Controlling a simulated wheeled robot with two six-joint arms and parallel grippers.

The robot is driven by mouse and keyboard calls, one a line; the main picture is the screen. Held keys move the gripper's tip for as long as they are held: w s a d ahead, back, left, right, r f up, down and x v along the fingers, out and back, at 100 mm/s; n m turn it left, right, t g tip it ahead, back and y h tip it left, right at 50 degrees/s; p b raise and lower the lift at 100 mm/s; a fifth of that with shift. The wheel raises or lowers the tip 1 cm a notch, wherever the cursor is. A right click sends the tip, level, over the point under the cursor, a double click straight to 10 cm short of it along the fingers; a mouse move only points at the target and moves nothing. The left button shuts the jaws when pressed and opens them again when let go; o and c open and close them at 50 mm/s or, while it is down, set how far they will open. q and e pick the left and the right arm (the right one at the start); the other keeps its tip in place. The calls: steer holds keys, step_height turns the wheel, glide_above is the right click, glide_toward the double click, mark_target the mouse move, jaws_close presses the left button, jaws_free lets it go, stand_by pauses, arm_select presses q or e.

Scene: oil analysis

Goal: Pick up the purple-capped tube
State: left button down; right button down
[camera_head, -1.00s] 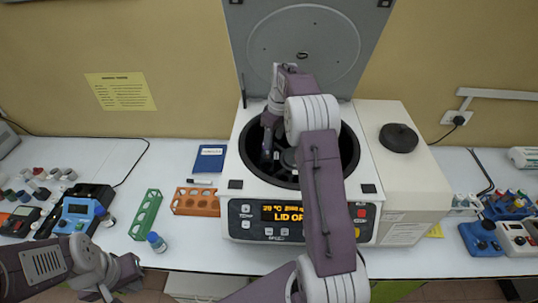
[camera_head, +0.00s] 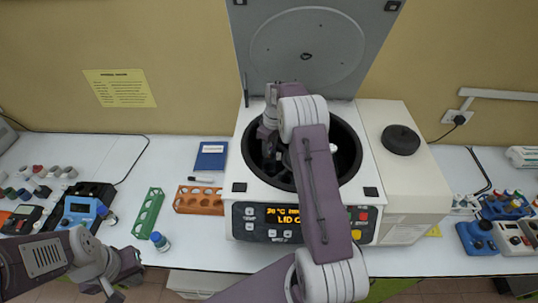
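I cannot make out a purple-capped tube for certain. My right gripper (camera_head: 269,153) reaches down into the open centrifuge's dark bowl (camera_head: 349,139). Its fingertips are small and dark against the bowl, so I cannot tell whether they hold anything. A white piece (camera_head: 333,148) shows inside the bowl, right of my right arm, which hides much of the rotor. My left gripper (camera_head: 124,279) hangs at the lower left, in front of the table edge, with its fingers apart and nothing seen between them.
The centrifuge lid (camera_head: 308,50) stands raised. Left of it are an orange rack (camera_head: 199,200), a green rack (camera_head: 148,213), a blue-capped bottle (camera_head: 160,241) and a blue notebook (camera_head: 211,155). A blue rack (camera_head: 506,207) of colourful-capped tubes stands at the right.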

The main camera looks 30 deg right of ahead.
steer(key=shift+s, duration=0.2)
steer(key=r+b, duration=0.1)
steer(key=r, duration=0.1)
steer(key=r+b, duration=0.1)
steer(key=r, duration=0.1)
steer(key=shift+w+r, duration=0.2)
steer(key=shift+r, duration=0.1)
step_height(320, 180, up, 5)
steer(key=shift+f, duration=0.1)
steer(key=shift+s+r, duration=0.15)
steer(key=shift+r, duration=0.2)
stand_by(0.3)
